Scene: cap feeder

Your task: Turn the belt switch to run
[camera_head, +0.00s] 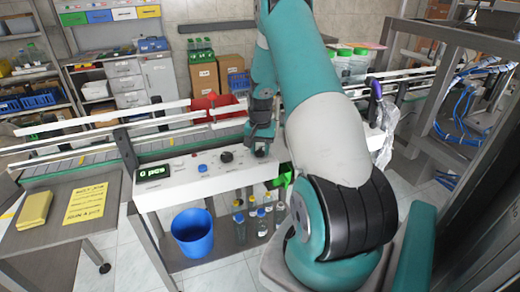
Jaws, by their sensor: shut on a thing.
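My gripper (261,147) points down at the right part of the white control panel (240,179). It is shut on a small dark knob on the panel, which looks to be the belt switch (260,154). The fingers hide most of the switch, and I cannot tell which way it is turned. Left of it on the panel are a black round knob (226,157), a blue button (202,168) and a display (154,172) reading "0 pcs". The conveyor belt (75,165) with white rails runs behind the panel.
A blue bucket (193,236) and several bottles (262,222) stand below the panel. A red bin (214,107) is behind the belt. A side table (60,235) at left holds a yellow block (34,210) and a yellow sheet (86,203).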

